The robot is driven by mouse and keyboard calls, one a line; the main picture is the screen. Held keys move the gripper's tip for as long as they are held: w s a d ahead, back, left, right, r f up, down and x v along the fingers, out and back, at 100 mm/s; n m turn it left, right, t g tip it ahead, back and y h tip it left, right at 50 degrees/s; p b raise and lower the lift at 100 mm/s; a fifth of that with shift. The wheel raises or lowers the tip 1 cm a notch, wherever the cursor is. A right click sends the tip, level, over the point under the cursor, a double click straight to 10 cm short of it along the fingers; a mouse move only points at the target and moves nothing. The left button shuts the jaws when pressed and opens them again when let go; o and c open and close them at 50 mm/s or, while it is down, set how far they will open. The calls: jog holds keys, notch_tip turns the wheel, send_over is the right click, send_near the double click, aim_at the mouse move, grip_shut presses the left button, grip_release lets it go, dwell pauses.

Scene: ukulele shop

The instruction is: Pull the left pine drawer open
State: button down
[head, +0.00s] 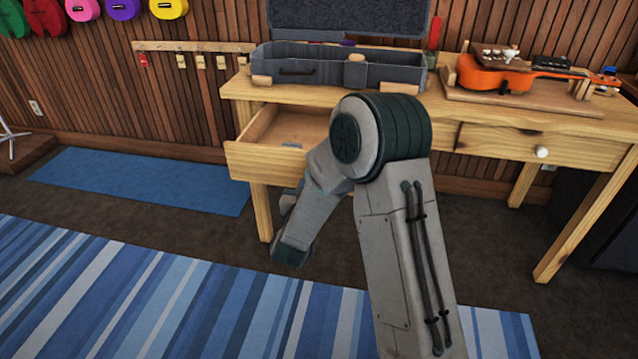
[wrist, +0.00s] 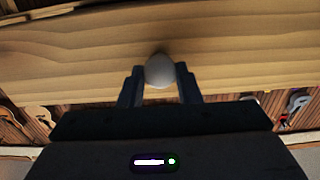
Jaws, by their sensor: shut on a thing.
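The left pine drawer (head: 262,162) juts out from the front of the pine table, and its inside shows from above. A small grey item (head: 291,145) lies in it. In the wrist view the drawer front (wrist: 70,55) fills the upper part, with a round white knob (wrist: 160,71) at its middle. My gripper (wrist: 160,82) is shut on this knob, one finger on each side. In the head view my arm hides the knob, the drawer's right part and my fingertips.
The pine table (head: 450,103) carries an open grey instrument case (head: 335,72) and an orange ukulele (head: 490,76) on a wooden stand. A second drawer (head: 500,145) with a white knob is closed at right. A striped blue rug (head: 130,290) covers the floor in front.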

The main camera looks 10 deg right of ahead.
jog(key=shift+v, duration=1.3)
jog(key=c, duration=1.1)
grip_release()
jog(key=v, duration=1.4)
jog(key=shift+w+r, duration=0.1)
